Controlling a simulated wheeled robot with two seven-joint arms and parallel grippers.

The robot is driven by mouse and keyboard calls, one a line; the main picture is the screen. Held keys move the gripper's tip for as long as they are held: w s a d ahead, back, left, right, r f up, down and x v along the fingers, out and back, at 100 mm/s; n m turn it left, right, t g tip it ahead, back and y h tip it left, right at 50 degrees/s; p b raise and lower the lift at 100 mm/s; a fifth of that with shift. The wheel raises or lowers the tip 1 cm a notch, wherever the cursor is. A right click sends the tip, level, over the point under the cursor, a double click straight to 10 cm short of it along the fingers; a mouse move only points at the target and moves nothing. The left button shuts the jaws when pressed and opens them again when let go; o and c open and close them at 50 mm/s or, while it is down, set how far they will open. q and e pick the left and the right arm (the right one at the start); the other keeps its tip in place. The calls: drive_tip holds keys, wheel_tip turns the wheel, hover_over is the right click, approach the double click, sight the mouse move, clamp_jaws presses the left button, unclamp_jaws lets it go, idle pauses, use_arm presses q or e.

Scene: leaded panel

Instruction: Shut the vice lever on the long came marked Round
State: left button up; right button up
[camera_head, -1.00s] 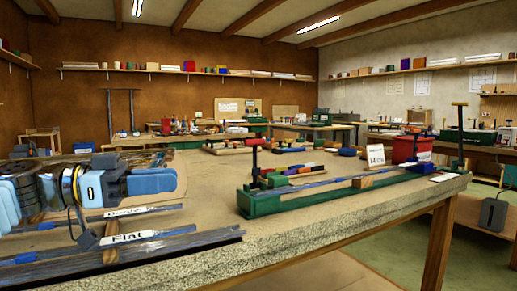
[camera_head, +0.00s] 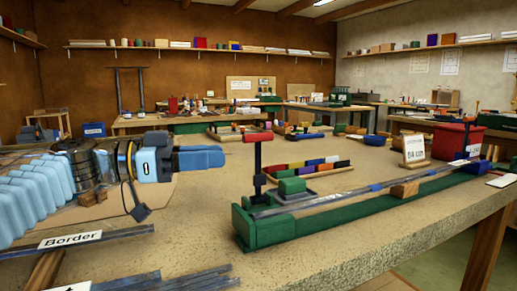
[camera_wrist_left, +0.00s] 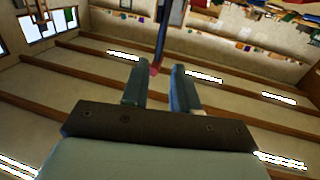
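The green vice (camera_head: 300,226) lies along the bench's front right, with a long grey came (camera_head: 335,199) resting along it. Its black lever (camera_head: 257,158) with a red knob (camera_head: 257,138) stands upright at the vice's left end. My right gripper is not in view.
A came rack with a "Border" label (camera_head: 70,239) is at the lower left. Coloured blocks (camera_head: 305,167), a white card (camera_head: 414,149) and a red bin (camera_head: 455,140) stand behind the vice. Bare bench lies between the rack and the vice.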

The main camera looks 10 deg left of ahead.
use_arm(q)
drive_tip(key=p, duration=0.2)
hover_over(258, 194)
drive_tip(key=shift+w, duration=0.3)
drive_tip(key=shift+c, duration=0.3)
clamp_jaws()
